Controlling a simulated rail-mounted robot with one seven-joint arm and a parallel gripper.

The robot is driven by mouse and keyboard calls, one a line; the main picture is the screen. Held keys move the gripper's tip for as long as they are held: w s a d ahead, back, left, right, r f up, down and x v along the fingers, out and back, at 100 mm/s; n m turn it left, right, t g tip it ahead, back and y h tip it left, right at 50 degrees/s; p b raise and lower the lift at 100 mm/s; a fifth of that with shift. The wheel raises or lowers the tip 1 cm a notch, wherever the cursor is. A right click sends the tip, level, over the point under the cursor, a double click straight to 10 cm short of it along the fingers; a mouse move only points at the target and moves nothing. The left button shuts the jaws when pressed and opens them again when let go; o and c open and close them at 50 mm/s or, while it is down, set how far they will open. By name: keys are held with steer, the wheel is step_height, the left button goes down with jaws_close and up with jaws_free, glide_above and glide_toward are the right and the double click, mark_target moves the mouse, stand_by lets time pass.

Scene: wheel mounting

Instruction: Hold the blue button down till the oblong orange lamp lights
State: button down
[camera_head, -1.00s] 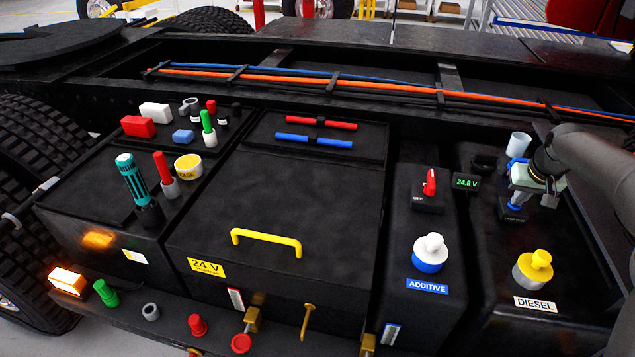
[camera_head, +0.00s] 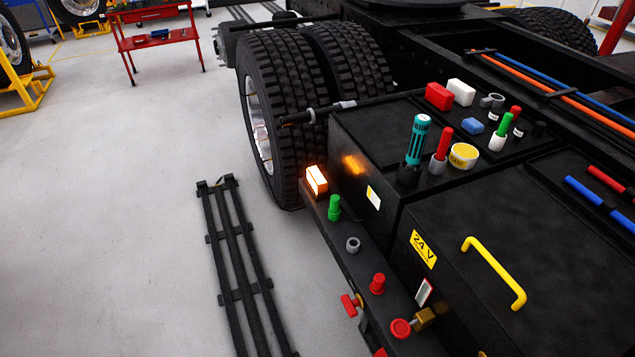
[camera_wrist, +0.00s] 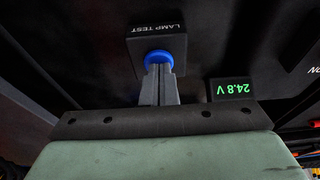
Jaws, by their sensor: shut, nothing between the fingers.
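The blue button (camera_wrist: 158,57) sits on a black box labelled LAMP TEST (camera_wrist: 157,28) in the wrist view. My gripper (camera_wrist: 159,73) is shut with nothing held, and its fingertips are against the blue button, covering part of it. How far the button is pushed in cannot be told. The oblong orange lamp (camera_head: 317,180) glows brightly at the left end of the chassis ledge in the head view, casting an orange glow on the dark box beside it. The gripper and button are outside the head view.
A green 24.8 V display (camera_wrist: 232,90) is right of my fingers in the wrist view. In the head view, a green knob (camera_head: 334,208) and a red knob (camera_head: 377,284) stand along the ledge. A yellow handle (camera_head: 496,272) is on the battery box.

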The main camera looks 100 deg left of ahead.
steer(key=shift+s+d+f, duration=0.15)
steer(key=shift+s+f, duration=0.05)
steer(key=shift+f, duration=0.45)
steer(key=shift+r+p, duration=0.35)
steer(key=shift+r, duration=0.05)
step_height(320, 180, up, 5)
steer(key=p, duration=0.2)
steer(key=shift+w+p, duration=0.1)
steer(key=shift+p, duration=0.2)
steer(key=b+v, duration=0.2)
steer(key=v, duration=0.7)
steer(key=shift+r, duration=0.25)
